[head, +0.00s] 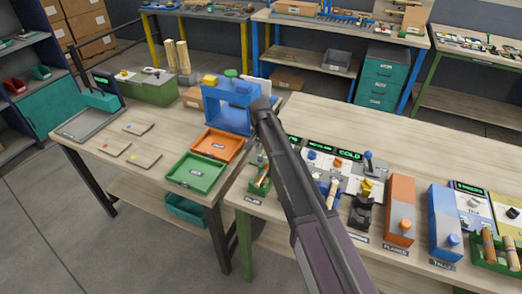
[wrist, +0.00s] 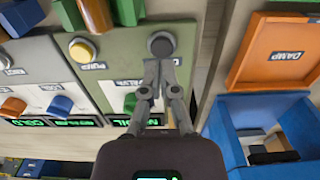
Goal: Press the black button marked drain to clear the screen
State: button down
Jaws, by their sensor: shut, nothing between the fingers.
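In the wrist view a round black button (wrist: 161,43) sits on a grey-green panel (wrist: 122,50), just beyond my fingertips. My gripper (wrist: 163,66) is shut and empty, its fingers pointing at the button. Whether the tips touch it I cannot tell. A label (wrist: 126,82) beside the fingers is partly hidden and cannot be read. A screen with green text (wrist: 121,122) lies at the near edge of the panel, partly covered by my gripper. In the head view my arm covers this part of the bench, and the button is hidden.
A yellow button (wrist: 82,49) is left of the black one. An orange tray (wrist: 275,50) and a blue open box (wrist: 225,130) stand to the right. In the head view, a green tray (head: 196,187) and a blue frame (head: 210,105) are left of my arm.

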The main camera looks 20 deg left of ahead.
aim_at(260, 159)
notch_tip(260, 159, up, 10)
jog(key=p, duration=0.9)
jog(key=shift+f, duration=0.15)
dwell(0.7)
jog(key=s+d, duration=0.3)
jog(key=d, duration=1)
jog(key=s+d, duration=0.2)
jog(key=d, duration=1)
jog(key=s+d, duration=0.6)
jog(key=d, duration=0.3)
jog(key=s+d+n, duration=0.1)
jog(key=s+d, duration=0.5)
jog(key=d, duration=0.3)
